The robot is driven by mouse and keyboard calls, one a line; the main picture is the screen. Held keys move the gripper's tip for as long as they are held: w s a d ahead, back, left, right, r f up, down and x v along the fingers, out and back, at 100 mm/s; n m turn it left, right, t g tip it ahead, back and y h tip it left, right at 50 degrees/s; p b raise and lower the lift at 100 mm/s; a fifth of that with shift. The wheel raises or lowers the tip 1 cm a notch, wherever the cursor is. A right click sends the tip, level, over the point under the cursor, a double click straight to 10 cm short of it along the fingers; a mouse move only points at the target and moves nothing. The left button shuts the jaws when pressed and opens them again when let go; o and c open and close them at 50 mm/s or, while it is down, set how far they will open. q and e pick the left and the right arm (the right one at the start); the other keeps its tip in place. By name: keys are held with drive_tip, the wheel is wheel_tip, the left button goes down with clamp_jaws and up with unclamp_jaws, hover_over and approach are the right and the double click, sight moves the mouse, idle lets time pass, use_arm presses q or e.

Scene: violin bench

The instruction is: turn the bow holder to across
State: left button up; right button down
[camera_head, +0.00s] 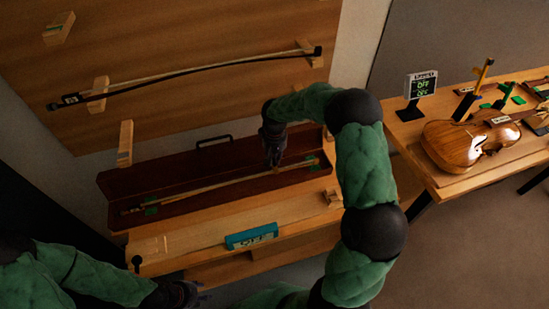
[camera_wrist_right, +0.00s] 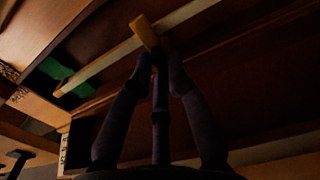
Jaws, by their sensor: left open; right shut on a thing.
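The bow holder (camera_wrist_right: 144,32) is a small light-wood bar in the right wrist view. It lies over a pale long strip of the bow (camera_wrist_right: 104,63), at a steep angle to it. My right gripper (camera_wrist_right: 158,65) is shut on the holder's near end. In the head view my right gripper (camera_head: 272,160) reaches down into the open dark-red bow case (camera_head: 190,184), hiding the holder there. The bow (camera_head: 215,186) lies lengthwise in the case. My left gripper (camera_head: 178,294) is at the bottom edge, open, apart from the case and partly cut off.
A teal sign (camera_head: 251,236) stands on the bench front (camera_head: 200,240), and a small wooden block (camera_head: 332,197) lies to its right. Another bow (camera_head: 190,78) hangs on the wall panel. A violin (camera_head: 465,145) and a small display (camera_head: 421,86) stand on the right-hand table.

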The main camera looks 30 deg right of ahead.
drive_tip(key=c, duration=1.2)
unclamp_jaws()
wheel_tip(320, 180, up, 12)
